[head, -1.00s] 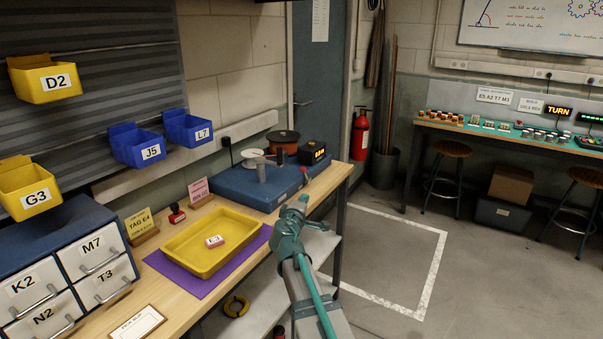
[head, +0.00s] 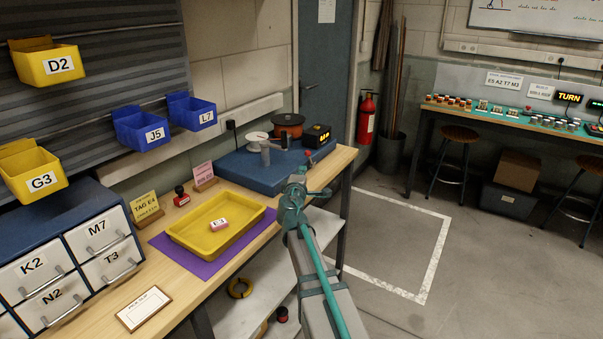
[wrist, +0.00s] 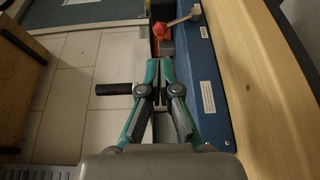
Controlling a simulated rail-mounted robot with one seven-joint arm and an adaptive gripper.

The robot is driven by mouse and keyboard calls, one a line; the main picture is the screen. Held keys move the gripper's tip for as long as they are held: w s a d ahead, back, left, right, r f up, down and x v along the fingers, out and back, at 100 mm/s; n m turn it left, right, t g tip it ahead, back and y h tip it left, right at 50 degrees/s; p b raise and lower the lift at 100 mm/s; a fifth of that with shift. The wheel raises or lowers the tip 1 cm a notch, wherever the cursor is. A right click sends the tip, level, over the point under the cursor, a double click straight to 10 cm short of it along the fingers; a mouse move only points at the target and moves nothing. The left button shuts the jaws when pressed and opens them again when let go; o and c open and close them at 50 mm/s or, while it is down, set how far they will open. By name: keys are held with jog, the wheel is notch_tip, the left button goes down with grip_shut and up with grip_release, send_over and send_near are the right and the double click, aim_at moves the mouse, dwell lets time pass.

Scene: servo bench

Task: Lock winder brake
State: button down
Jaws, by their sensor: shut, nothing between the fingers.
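The winder stands at the far end of the bench on a blue base (head: 240,172). It carries a white disc (head: 257,136), a brown drum (head: 288,122), a grey post with an arm (head: 266,152) and a small dark box with a lit display (head: 318,134). A small red knob (head: 308,153) is at its right side; a red knob (wrist: 160,30) beside a grey lever (wrist: 184,18) shows in the wrist view. My gripper (wrist: 158,66) is shut and empty, short of the red knob. In the head view my gripper (head: 298,178) is by the bench's front edge.
A yellow tray (head: 180,238) with a pink labelled block (head: 219,225) lies nearer on the bench, beside drawers (head: 105,233). In the wrist view a dark cylinder (wrist: 113,89) lies left of my fingers; I cannot tell what it is.

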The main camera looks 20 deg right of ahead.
aim_at(307, 154)
jog(key=p+x, duration=0.2)
jog(key=x, duration=0.8)
jog(key=shift+w+d, duration=0.2)
jog(key=shift+w, duration=0.15)
jog(key=shift+a+r+p, duration=0.1)
jog(key=shift+r+p, duration=0.15)
jog(key=shift+p, duration=0.4)
jog(key=shift+r+p, duration=0.15)
jog(key=shift+p, duration=0.6)
